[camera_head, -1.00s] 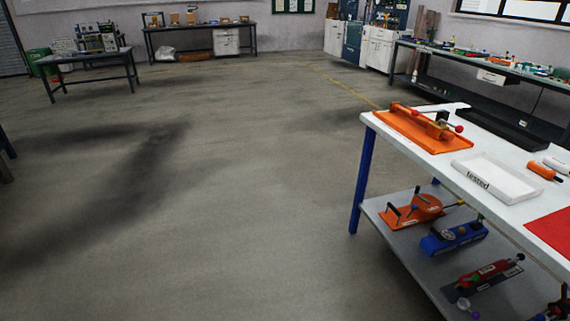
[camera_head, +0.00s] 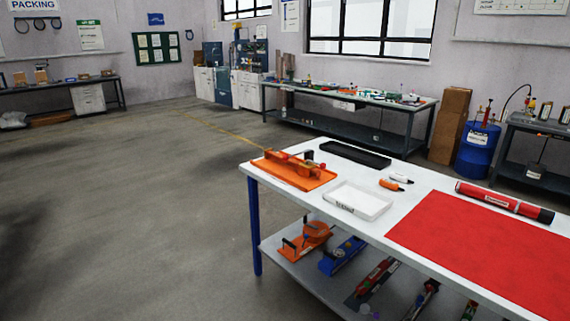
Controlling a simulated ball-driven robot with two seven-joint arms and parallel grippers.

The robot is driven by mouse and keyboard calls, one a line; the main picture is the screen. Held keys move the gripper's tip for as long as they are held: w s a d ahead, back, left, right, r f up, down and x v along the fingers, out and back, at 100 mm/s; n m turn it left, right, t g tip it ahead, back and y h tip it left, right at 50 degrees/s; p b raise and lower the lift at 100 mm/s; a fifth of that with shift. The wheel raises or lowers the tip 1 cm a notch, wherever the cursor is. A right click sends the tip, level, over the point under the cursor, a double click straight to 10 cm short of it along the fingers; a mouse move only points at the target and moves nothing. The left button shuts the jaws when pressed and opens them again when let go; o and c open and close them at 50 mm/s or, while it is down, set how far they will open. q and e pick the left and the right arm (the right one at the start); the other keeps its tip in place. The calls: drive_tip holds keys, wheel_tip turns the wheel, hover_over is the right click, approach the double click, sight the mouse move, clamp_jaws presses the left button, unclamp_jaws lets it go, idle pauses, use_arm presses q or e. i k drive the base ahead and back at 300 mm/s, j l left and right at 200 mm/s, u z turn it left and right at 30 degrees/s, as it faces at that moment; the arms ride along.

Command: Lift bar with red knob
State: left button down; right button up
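An orange pump-like device (camera_head: 288,163) lies on an orange tray (camera_head: 305,185) at the far left corner of the white table. It has a bar along it and small knobs near its right end. A small red knob (camera_head: 322,167) seems to show at that end, but it is too small to make out well. The bar looks low, close to the tray. A long red tube (camera_head: 497,199) with a black end lies at the back right of the table. Neither of my grippers is in view.
The white table (camera_head: 400,204) also holds a white tray (camera_head: 372,209), a black tray (camera_head: 360,154), two small orange and white items, and a red mat (camera_head: 480,250). Several devices lie on the lower shelf (camera_head: 305,270). The floor to the left is open.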

sight(285, 158)
drive_tip(key=i+j+z, duration=0.2)
drive_tip(key=i, duration=0.4)
drive_tip(key=i+j+z, duration=0.2)
drive_tip(key=i, duration=0.4)
drive_tip(key=i+j+z, duration=0.25)
drive_tip(key=i+j, duration=0.2)
drive_tip(key=i, duration=0.1)
